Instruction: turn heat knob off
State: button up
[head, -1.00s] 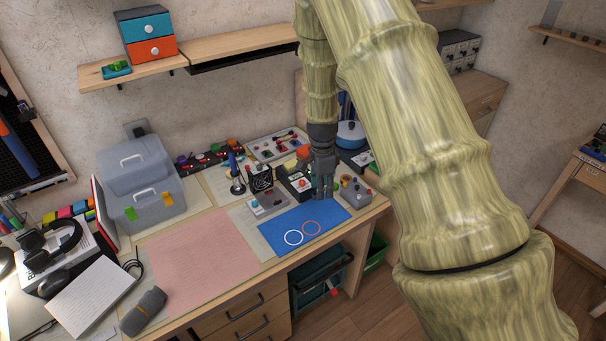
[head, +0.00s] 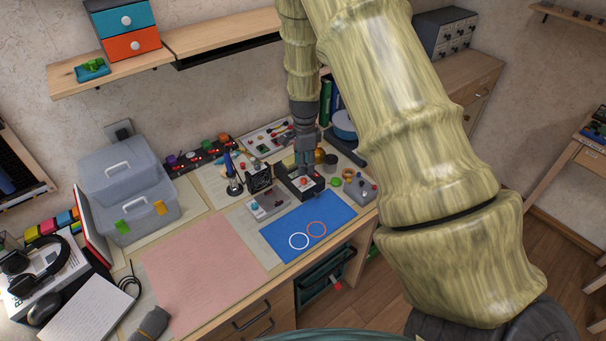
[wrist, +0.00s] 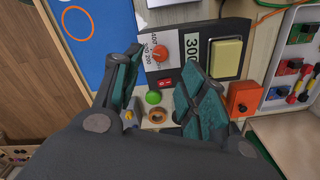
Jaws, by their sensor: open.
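The heat knob (wrist: 161,53) is a round orange-red knob on a black box (wrist: 217,28). A white scale beside it reads 400, 300, 200, and a display beside it reads 300. A red switch (wrist: 165,84) sits on the same box. In the head view the black box (head: 286,184) stands on the bench with the knob (head: 303,181) on top. My gripper (wrist: 163,66) is open and empty, its teal-padded fingers on either side of the knob in the wrist view. In the head view my gripper (head: 303,166) hangs just above the box; contact cannot be told.
A grey control box (head: 267,204) stands left of the black box, another grey box (head: 361,190) to its right. A soldering iron stand (head: 233,183) is farther left. A blue mat (head: 325,218) lies in front, clear. An orange block (wrist: 243,98) is close to the right finger.

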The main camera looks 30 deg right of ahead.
aim_at(304, 179)
jog(key=shift+f+p, duration=0.9)
jog(key=shift+f, duration=2.4)
jog(key=shift+c, duration=0.3)
grip_shut()
